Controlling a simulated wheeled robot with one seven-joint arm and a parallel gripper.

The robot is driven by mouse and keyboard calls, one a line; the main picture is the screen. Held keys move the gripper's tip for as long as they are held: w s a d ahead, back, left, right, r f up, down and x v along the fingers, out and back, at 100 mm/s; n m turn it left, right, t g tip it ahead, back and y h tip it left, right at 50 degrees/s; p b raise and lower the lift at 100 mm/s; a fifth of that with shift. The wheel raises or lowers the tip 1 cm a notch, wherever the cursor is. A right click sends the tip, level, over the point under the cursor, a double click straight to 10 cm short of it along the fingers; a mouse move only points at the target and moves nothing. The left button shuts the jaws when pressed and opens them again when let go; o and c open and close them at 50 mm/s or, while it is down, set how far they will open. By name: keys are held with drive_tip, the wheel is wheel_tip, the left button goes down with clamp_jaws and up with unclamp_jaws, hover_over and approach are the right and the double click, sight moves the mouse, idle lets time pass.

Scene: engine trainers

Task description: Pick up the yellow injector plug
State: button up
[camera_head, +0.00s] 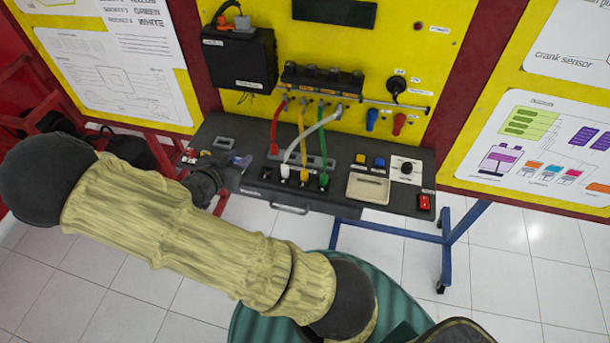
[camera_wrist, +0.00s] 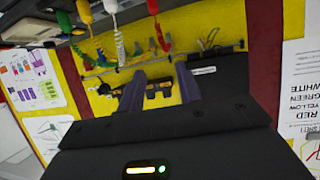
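The yellow injector plug (camera_head: 303,175) is at the lower end of the yellow cable in the head view, standing at the front of the black bench (camera_head: 337,205) between the white and green plugs. It also shows near the top edge of the wrist view (camera_wrist: 84,12). My gripper (camera_head: 238,161) is over the left end of the bench, left of the plugs and apart from them. In the wrist view my gripper (camera_wrist: 160,72) has its two fingers spread with nothing between them. My wrist hides part of the bench's left end.
The red (camera_head: 274,148), white (camera_head: 285,171) and green (camera_head: 323,180) plugs crowd around the yellow one, and their cables hang close together. A black box (camera_head: 240,60) juts from the yellow panel above. A beige tray (camera_head: 368,188) and switches are to the right.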

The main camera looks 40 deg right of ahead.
drive_tip(key=s+a+r+n+g+y, duration=0.2)
drive_tip(key=s+a+n+y, duration=0.35)
drive_tip(key=y, duration=0.55)
drive_tip(key=s+r+n+g, duration=0.1)
drive_tip(key=s+r+n, duration=0.5)
drive_tip(key=s, duration=0.3)
drive_tip(key=shift+s+r+n+g+y, duration=0.2)
drive_tip(key=shift+r+n+g+y, duration=0.05)
drive_tip(key=shift+n+g+y, duration=0.15)
